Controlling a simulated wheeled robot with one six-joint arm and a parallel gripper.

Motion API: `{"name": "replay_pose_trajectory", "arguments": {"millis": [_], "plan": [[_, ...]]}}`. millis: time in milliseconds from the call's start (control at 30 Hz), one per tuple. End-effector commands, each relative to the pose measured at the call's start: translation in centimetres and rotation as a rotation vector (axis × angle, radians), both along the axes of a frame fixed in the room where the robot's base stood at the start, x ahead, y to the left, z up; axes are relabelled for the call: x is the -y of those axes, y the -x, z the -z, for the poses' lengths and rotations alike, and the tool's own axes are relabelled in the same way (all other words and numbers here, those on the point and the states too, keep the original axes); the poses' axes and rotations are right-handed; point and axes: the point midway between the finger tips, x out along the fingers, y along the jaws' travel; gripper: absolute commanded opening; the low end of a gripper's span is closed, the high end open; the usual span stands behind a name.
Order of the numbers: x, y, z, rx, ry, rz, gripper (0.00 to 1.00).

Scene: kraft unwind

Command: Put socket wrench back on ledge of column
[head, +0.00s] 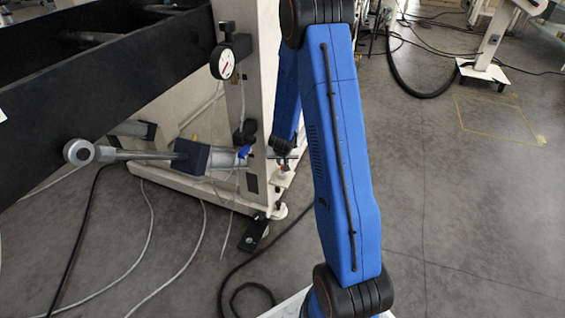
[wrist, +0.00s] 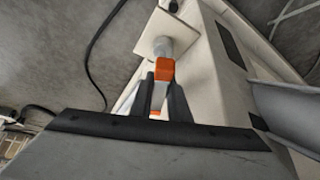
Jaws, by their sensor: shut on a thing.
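My gripper shows in the wrist view (wrist: 163,100), its two dark fingers shut on the socket wrench (wrist: 164,69). The wrench shows orange parts and a pale grey round end pointing away from the fingers. That end appears over a small cream ledge (wrist: 172,25) beside the cream column (wrist: 212,65). I cannot tell whether they touch. In the head view my gripper (head: 281,154) is small, low against the column (head: 262,60), with a small orange-red bit of the wrench (head: 283,168) below it, just above the pale ledge (head: 284,181). Much of the wrench is hidden.
A black beam (head: 110,70) crosses the left. A dial gauge (head: 223,63) hangs on the column, and a metal rod with an eye end (head: 79,152) runs into a dark block (head: 190,157) near my gripper. Cables lie on the floor. Open floor (head: 460,220) lies right.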

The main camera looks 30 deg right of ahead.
Motion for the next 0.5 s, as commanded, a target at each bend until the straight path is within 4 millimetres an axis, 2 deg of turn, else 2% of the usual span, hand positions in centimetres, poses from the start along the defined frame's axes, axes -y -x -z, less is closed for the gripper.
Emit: {"name": "replay_pose_trajectory", "arguments": {"millis": [367, 400, 433, 500], "plan": [[0.03, -0.04, 0.28, 0.000, 0.001, 0.000, 0.00], [0.03, -0.02, 0.26, 0.001, 0.001, 0.001, 0.25], [0.04, -0.02, 0.24, 0.001, 0.001, 0.001, 0.32], [0.02, -0.02, 0.25, 0.001, 0.001, 0.001, 0.34]]}}
